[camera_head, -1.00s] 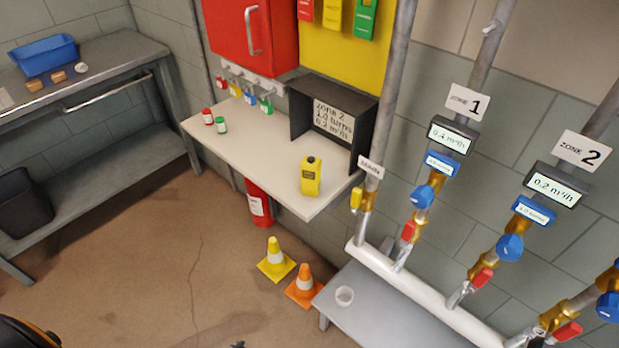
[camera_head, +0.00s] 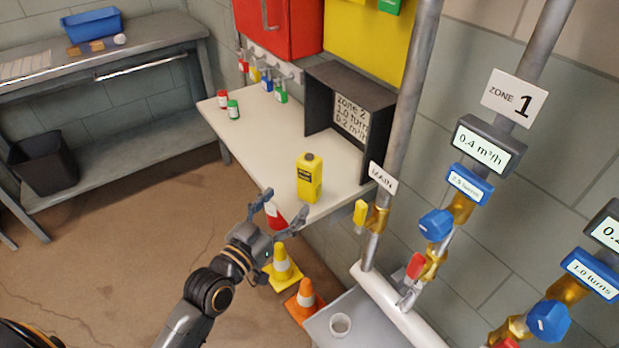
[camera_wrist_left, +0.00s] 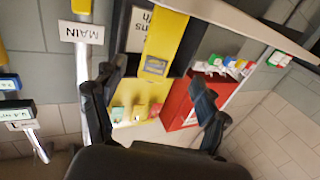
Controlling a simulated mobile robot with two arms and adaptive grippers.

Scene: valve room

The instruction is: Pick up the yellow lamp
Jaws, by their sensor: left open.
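The yellow lamp (camera_head: 309,180) is a boxy yellow body with a dark cap and a dark label. It stands upright near the front edge of the white shelf (camera_head: 262,146). My left gripper (camera_head: 285,207) is open and empty, with its fingers pointing up toward the shelf's front edge. It shows just below and left of the lamp and apart from it. In the left wrist view, which is turned over, a yellow body with a label that looks like the lamp (camera_wrist_left: 165,42) shows between the open fingers (camera_wrist_left: 158,95). My right gripper is not in view.
A dark open box (camera_head: 322,98) with a note stands behind the lamp. Red (camera_head: 223,99) and green (camera_head: 233,109) small items stand at the shelf's left. A grey pipe (camera_head: 397,150) rises at the right.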

